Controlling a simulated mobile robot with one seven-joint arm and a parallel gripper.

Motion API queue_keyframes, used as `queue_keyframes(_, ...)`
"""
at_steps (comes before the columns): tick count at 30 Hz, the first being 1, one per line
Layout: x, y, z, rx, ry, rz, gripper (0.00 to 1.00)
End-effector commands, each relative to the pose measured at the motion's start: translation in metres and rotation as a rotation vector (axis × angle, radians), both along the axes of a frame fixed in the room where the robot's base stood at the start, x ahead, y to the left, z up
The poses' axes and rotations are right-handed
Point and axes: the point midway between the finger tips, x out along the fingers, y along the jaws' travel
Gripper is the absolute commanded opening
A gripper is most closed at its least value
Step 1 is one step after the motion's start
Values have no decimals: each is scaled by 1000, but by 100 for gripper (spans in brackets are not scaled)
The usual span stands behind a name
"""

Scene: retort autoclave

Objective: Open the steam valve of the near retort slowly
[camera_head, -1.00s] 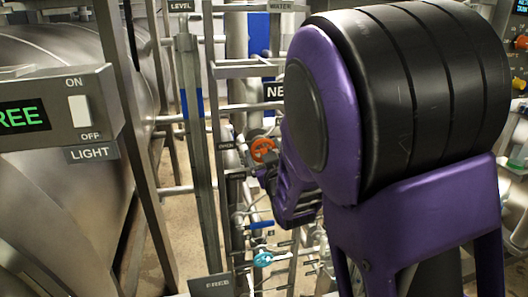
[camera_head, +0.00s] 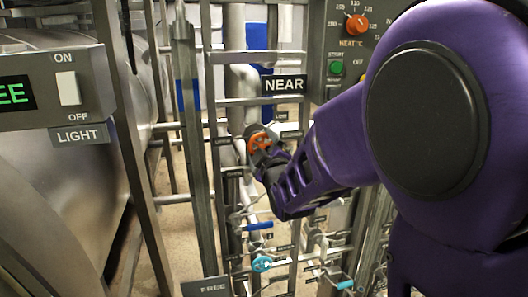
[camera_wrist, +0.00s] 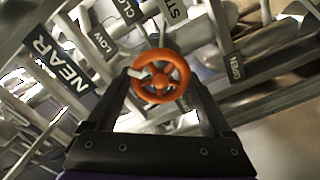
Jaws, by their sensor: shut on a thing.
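The steam valve is an orange handwheel (camera_head: 260,143) on the pipe rack, below and left of the black "NEAR" sign (camera_head: 284,84). In the wrist view the handwheel (camera_wrist: 160,95) faces the camera, with a pale spot on its upper left rim. My gripper (camera_wrist: 160,78) has one finger on each side of the wheel and is shut on its rim. In the head view my gripper (camera_head: 263,158) reaches the wheel from the lower right and partly covers it. A label reading "OPEN" (camera_wrist: 235,67) is right of the wheel.
A blue lever (camera_head: 258,226) and a turquoise handwheel (camera_head: 262,264) sit lower on the rack. The grey panel (camera_head: 345,50) has an orange knob and a green button. Upright posts and the steel retort (camera_head: 35,180) stand left. Pipes crowd the gripper.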

Motion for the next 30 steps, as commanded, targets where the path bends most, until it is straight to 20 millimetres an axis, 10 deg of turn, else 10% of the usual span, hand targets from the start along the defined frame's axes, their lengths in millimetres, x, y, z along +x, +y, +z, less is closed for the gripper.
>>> queue_keyframes(21,0,0,1,-75,-25,1,29)
queue_keyframes(22,0,0,1,-75,-25,1,90)
queue_keyframes(30,0,0,1,-75,-23,0,100)
